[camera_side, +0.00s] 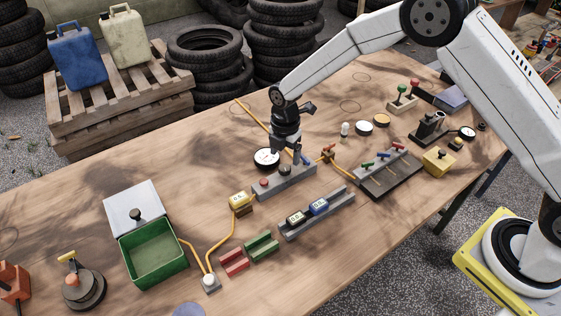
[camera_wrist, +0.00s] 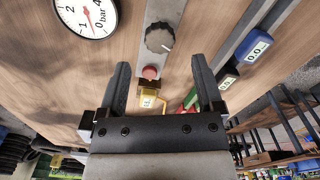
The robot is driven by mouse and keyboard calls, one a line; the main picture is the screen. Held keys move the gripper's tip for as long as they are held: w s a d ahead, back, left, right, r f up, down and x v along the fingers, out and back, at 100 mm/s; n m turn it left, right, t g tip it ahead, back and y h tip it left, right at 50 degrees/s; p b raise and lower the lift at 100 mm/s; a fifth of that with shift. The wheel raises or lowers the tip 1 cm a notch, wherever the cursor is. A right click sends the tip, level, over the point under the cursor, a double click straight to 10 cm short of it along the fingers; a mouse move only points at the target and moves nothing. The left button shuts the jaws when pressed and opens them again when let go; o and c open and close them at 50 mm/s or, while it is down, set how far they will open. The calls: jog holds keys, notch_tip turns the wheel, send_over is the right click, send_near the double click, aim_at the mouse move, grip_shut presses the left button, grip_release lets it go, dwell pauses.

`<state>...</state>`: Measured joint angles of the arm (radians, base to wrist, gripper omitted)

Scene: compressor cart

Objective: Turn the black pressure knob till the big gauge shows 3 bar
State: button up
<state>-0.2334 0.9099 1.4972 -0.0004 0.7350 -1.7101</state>
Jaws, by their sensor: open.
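The black pressure knob (camera_wrist: 159,37) sits on a grey bar-shaped block (camera_wrist: 166,10) in the wrist view, its white mark toward the lower right. In the side view the knob (camera_side: 285,171) is just below my gripper (camera_side: 288,160). My gripper (camera_wrist: 159,62) is open and empty, its fingers apart with the knob ahead of the gap, not gripped. The big gauge (camera_wrist: 86,12) is white with a black rim and cut off at the top. Its red needle appears to point between 0 and 1. The gauge also shows in the side view (camera_side: 266,159).
A red button (camera_wrist: 150,72) is on the same block. A yellow display box (camera_side: 240,199) and a rail with black and blue display boxes (camera_side: 318,207) stand nearby. An orange hose (camera_side: 250,113) runs behind. A green box (camera_side: 152,258) stands left.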

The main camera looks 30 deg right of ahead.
aim_at(285, 167)
jog(key=shift+f, duration=2.4)
grip_shut()
